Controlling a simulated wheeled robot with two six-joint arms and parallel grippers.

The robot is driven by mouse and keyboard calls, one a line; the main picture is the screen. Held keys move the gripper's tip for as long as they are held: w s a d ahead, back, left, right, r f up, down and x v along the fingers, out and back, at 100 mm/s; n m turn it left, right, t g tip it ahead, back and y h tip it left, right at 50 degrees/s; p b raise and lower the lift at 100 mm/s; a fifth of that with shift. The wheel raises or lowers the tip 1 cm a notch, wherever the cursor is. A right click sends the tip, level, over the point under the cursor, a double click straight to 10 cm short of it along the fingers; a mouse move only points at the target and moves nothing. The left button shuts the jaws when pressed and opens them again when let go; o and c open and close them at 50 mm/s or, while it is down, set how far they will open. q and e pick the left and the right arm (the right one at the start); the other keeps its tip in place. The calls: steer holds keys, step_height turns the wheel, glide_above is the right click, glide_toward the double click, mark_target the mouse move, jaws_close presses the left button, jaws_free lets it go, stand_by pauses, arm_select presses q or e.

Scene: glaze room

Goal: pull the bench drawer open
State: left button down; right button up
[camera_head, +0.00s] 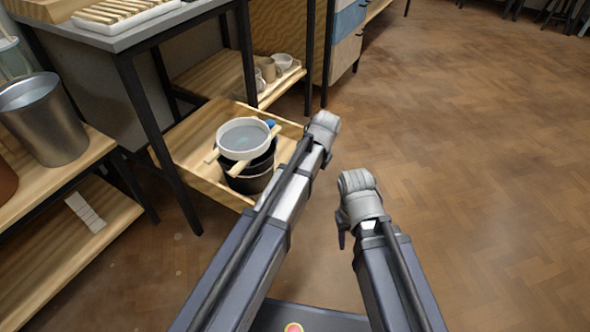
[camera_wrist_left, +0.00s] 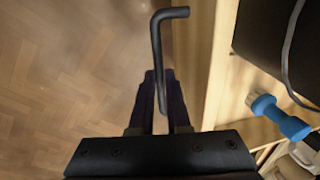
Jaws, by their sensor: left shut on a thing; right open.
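The bench drawer (camera_head: 187,142) is a light wooden box standing out from under the grey-topped bench (camera_head: 150,27), its inside open to view. In the left wrist view its wooden front (camera_wrist_left: 216,65) runs along the right of my gripper. The handle (camera_wrist_left: 163,55) is a dark bent bar beside that front. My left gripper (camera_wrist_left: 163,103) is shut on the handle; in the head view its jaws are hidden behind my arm. My right gripper (camera_head: 342,236) is open and empty, over the floor right of the drawer; its fingers barely show.
A black bucket (camera_head: 250,178) with a white-rimmed sieve (camera_head: 243,138) on wooden sticks stands in the drawer, beside a blue-ended tool (camera_wrist_left: 280,115). A metal pot (camera_head: 43,120) stands on the left shelf. Cups (camera_head: 268,70) sit on a low shelf behind. The right-hand floor is clear.

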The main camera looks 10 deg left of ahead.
arm_select(q)
steer(key=shift+s+d, duration=0.3)
steer(key=shift+d, duration=0.5)
steer(key=shift+s+d, duration=0.25)
steer(key=shift+d, duration=0.55)
steer(key=shift+s+d, duration=0.3)
steer(key=shift+d, duration=0.5)
steer(key=c, duration=0.9)
jaws_free()
steer(key=shift+r, duration=0.1)
steer(key=r+p, duration=0.2)
steer(key=d+r+p, duration=0.1)
steer(key=r+p, duration=0.4)
steer(key=shift+s+d+r+p, duration=0.2)
steer(key=shift+s+r+p, duration=0.05)
steer(key=shift+p, duration=0.15)
